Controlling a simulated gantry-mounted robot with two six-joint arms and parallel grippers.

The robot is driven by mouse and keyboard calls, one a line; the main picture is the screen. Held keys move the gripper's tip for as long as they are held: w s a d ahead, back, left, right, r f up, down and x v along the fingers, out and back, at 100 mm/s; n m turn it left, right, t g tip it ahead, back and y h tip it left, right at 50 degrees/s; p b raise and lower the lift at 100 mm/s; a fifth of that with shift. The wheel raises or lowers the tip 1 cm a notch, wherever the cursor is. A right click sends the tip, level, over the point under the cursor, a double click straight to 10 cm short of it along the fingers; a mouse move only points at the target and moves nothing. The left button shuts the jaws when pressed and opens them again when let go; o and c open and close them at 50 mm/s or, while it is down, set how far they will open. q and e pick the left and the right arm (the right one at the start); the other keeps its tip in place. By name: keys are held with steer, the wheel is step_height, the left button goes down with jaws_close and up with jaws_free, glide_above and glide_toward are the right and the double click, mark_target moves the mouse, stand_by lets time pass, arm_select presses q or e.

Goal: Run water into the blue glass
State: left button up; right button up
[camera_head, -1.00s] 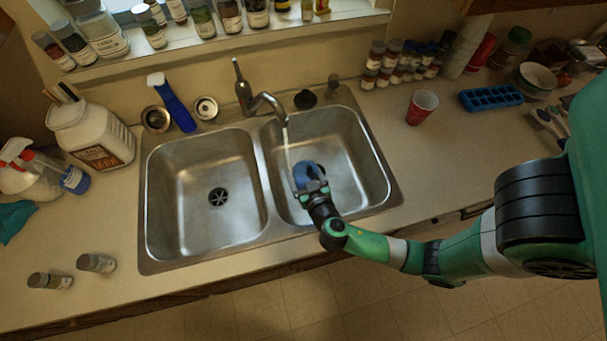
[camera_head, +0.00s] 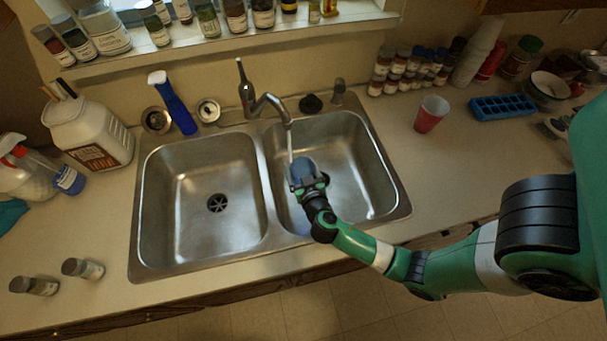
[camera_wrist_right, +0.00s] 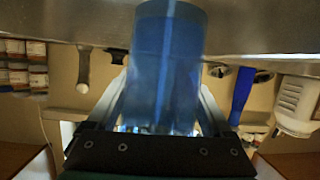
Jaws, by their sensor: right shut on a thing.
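The blue glass (camera_head: 303,168) is held by my right gripper (camera_head: 308,182) over the right basin of the sink. The gripper is shut on it. In the right wrist view the blue glass (camera_wrist_right: 166,70) fills the middle between the fingers, with a lighter vertical streak showing on or through it. The faucet (camera_head: 268,103) stands behind the sink, its spout over the right basin. A thin stream of water (camera_head: 290,146) falls from the spout and meets the glass at its upper left; whether it lands inside the rim is hard to tell. My left gripper is not seen.
The left basin (camera_head: 203,195) is empty, with a dark drain. A red cup (camera_head: 431,114) and a blue ice tray (camera_head: 502,106) stand on the right counter. Two small jars lie at the front left.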

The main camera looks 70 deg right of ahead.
steer(key=r+b+x, duration=0.1)
steer(key=b+x, duration=0.3)
steer(key=x, duration=0.8)
steer(key=shift+w+b, duration=0.3)
steer(key=shift+w, duration=0.15)
